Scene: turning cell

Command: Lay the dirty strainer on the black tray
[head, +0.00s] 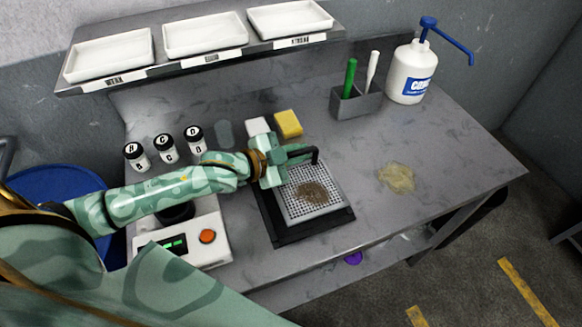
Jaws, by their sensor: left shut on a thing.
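The dirty strainer (327,180) is a pale square perforated plate with a brown patch of dirt on its middle. A dark handle stands at its far edge. My left gripper (304,153) is shut on the strainer at this handle. The strainer is roughly flat over the black tray (313,228), whose dark rim shows along the left and near sides. I cannot tell whether the strainer touches the tray or hangs just above it. My gripper hides part of the far left corner. My right gripper is not in view.
A yellow sponge (288,124) and a white block (257,126) lie behind the tray. A scale (207,255) and lidded jars (166,148) stand left. A brush holder (355,102), a pump bottle (409,75) and a yellowish stain (397,178) are right. The right benchtop is mostly clear.

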